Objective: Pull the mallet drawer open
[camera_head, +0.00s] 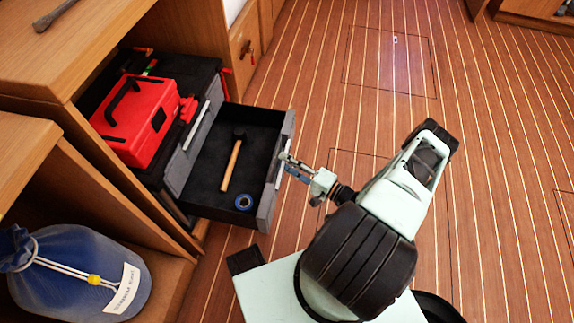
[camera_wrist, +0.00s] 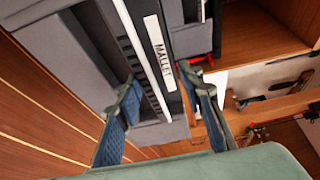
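The mallet drawer (camera_head: 205,198) stands pulled out from a dark cabinet in the head view. The drawer's front, with a white label reading MALLET (camera_wrist: 160,53), shows in the wrist view beside a light bar. My gripper (camera_head: 285,166) is at the outer face of the drawer front. In the wrist view the fingers of my gripper (camera_wrist: 160,80) are apart, on either side of the labelled strip. Whether the fingertips touch it is hard to tell.
A red toolbox (camera_head: 140,115) sits on the cabinet, behind the drawer. A blue bag (camera_head: 75,275) lies in a lower cubby at the left.

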